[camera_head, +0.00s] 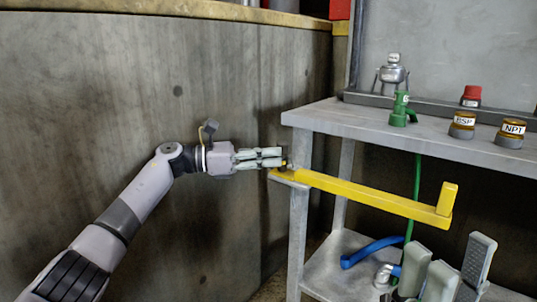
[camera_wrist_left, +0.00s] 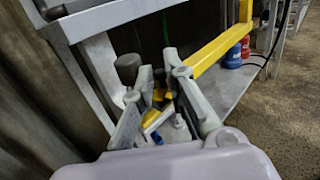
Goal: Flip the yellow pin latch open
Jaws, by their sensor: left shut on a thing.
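The yellow pin latch (camera_head: 365,194) is a long yellow bar at the front edge of the grey metal shelf unit, with an upright block at its right end. My left gripper (camera_head: 284,160) is at the bar's left end, shut on the small pin part of the latch there. The wrist view shows the fingers (camera_wrist_left: 166,75) around small yellow parts (camera_wrist_left: 158,96); the exact contact is partly hidden. The bar (camera_wrist_left: 222,45) runs away up and right there. My right gripper (camera_head: 455,250) is at the lower right, its fingers upward and apart, with nothing seen between them.
The shelf top (camera_head: 340,115) holds a green fitting (camera_head: 402,108), a small silver robot figure (camera_head: 391,75), a red-capped jar (camera_head: 471,96) and brown-capped jars labelled BSP (camera_head: 462,125) and NPT (camera_head: 510,133). A concrete wall (camera_head: 130,90) stands left.

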